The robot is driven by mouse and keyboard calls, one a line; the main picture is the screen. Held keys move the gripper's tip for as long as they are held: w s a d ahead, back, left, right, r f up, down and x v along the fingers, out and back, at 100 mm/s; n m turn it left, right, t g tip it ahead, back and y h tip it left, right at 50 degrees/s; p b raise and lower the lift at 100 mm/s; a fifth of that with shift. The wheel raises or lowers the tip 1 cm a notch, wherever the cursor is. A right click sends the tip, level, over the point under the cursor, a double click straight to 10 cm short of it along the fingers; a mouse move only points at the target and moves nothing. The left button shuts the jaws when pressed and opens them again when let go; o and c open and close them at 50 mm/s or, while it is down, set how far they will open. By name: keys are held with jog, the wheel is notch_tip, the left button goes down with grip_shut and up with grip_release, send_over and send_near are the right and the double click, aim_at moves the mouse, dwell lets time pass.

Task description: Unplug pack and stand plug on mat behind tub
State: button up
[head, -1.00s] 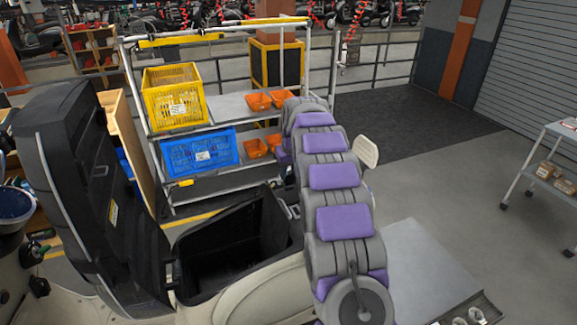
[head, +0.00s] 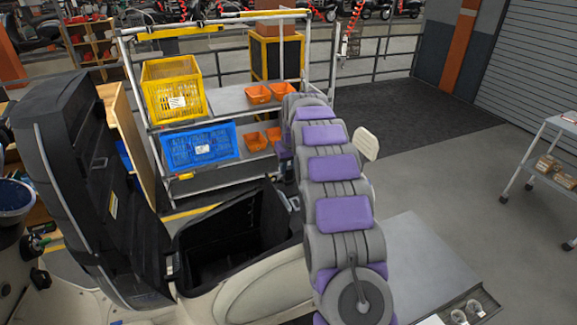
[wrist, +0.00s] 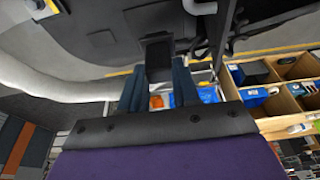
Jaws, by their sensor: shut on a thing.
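In the wrist view my gripper (wrist: 159,66) has its two dark teal fingers on either side of a black block-like piece, apparently the plug (wrist: 158,50), and is shut on it. No cable can be made out on it. In the head view my grey and purple arm reaches away, and its gripper end is hidden behind its own links. The open black tub (head: 274,218) sits in the pale scooter body, left of my arm. Its inside is dark, and I cannot make out the pack. I cannot clearly pick out the mat.
The raised black seat (head: 75,190) stands left of the tub. Behind is a rack with a yellow crate (head: 172,90), a blue crate (head: 200,148) and several orange bins (head: 257,94). A grey cart (head: 545,175) stands at the right; open floor lies before it.

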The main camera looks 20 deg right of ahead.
jog(key=shift+f+b, duration=0.3)
jog(key=shift+f, duration=0.8)
jog(key=o, duration=1.1)
jog(key=shift+r, duration=0.1)
jog(key=v, duration=1.7)
jog(key=shift+w+r, duration=0.1)
